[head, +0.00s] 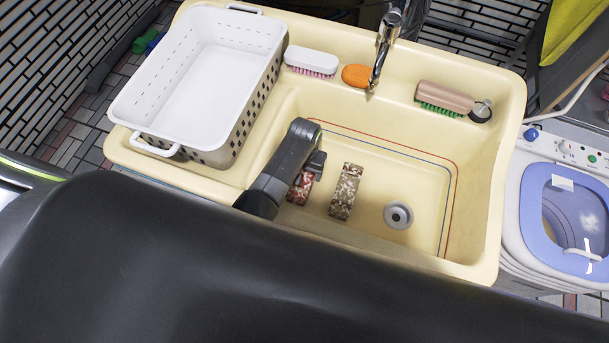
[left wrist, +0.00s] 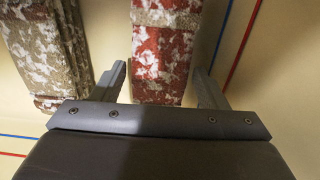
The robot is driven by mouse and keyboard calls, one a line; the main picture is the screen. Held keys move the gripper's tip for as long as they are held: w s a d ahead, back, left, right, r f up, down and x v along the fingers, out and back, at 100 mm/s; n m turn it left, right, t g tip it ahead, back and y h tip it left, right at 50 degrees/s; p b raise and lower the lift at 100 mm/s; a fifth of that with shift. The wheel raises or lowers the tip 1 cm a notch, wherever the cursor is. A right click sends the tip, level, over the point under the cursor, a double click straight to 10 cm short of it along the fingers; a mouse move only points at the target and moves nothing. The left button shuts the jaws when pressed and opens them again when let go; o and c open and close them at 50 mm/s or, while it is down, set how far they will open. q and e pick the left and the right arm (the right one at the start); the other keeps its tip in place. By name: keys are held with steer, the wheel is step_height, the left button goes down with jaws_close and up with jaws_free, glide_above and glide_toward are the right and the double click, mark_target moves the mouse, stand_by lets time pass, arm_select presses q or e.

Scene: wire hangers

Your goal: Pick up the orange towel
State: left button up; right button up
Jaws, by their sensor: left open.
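A rust-red and white mottled folded towel (head: 300,190), the closest to orange here, lies in the sink basin, partly hidden by my left arm in the head view. In the left wrist view the same red towel (left wrist: 160,52) runs between the two fingers of my left gripper (left wrist: 160,72). The left gripper (head: 312,168) is open, one finger on each side of the towel, with gaps showing. I cannot tell how far down the fingers reach. My right gripper is in neither view.
A brown and white mottled towel (head: 345,192) lies beside it, also in the left wrist view (left wrist: 52,50). The cream sink (head: 475,200) has a drain (head: 398,215) and walls around the basin. A white basket (head: 225,150), brushes and a faucet (head: 384,50) stand along its rim.

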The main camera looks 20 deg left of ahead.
mark_target(305, 172)
arm_select(q)
steer(key=shift+f, duration=1.05)
steer(key=c, duration=1)
steer(key=shift+c, duration=0.2)
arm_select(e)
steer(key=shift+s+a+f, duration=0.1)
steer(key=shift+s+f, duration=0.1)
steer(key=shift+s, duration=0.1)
arm_select(q)
steer(key=shift+r, duration=0.15)
